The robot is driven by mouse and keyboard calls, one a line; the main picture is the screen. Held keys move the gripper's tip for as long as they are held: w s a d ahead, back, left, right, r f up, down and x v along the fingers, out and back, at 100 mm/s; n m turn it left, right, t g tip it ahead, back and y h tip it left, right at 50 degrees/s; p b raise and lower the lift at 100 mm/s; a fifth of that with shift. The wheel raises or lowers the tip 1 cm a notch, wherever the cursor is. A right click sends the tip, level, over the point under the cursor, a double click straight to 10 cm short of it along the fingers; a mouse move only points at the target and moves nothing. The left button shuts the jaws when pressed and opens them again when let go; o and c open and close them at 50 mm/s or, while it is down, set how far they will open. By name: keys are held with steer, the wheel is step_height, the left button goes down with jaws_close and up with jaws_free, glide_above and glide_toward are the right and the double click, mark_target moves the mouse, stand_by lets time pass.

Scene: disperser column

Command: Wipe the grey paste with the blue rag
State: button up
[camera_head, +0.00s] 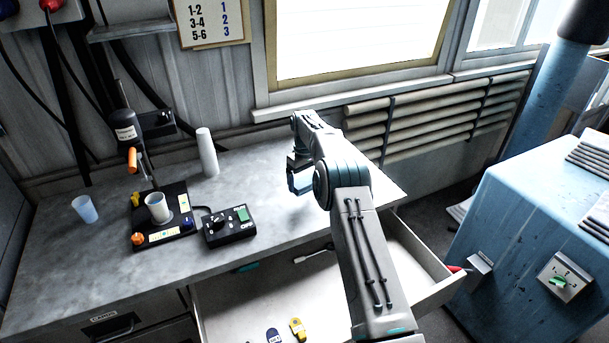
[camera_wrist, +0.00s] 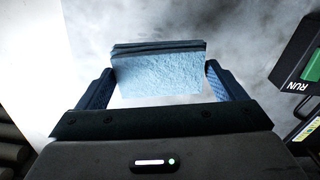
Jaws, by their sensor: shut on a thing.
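My gripper (camera_head: 299,180) is over the right part of the grey bench, near its back. In the wrist view it is shut on the folded blue rag (camera_wrist: 158,72), which sits between the two fingers. I cannot tell whether the rag touches the bench top or hangs just above it. In the head view the rag is mostly hidden by my gripper and arm. I cannot pick out the grey paste from the mottled grey bench top (camera_head: 265,215) in either view; my arm covers part of that area.
A mixer stand with a white cup (camera_head: 157,208), a black control box (camera_head: 229,226), a white cylinder (camera_head: 207,152) and a translucent cup (camera_head: 85,209) stand to the left. An open drawer (camera_head: 262,303) juts out in front. A blue machine (camera_head: 535,235) stands right.

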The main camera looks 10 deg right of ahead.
mark_target(306, 199)
step_height(306, 199, down, 5)
steer(key=shift+b, duration=1.15)
steer(key=shift+d+f, duration=0.1)
steer(key=shift+f, duration=0.35)
steer(key=shift+w+d+p, duration=0.15)
steer(key=shift+w+d, duration=0.15)
steer(key=shift+d, duration=0.65)
steer(key=shift+w+d+p, duration=0.15)
steer(key=shift+w+d, duration=0.15)
steer(key=shift+d, duration=0.65)
steer(key=shift+c, duration=0.3)
steer(key=shift+a+f, duration=0.1)
steer(key=shift+a, duration=0.15)
steer(key=a, duration=0.1)
steer(key=s+a, duration=0.1)
steer(key=a, duration=0.1)
steer(key=shift+s+a+r, duration=0.1)
steer(key=shift+a+r, duration=0.15)
steer(key=shift+r, duration=0.05)
steer(key=shift+r+p, duration=1.9)
steer(key=shift+r, duration=2)
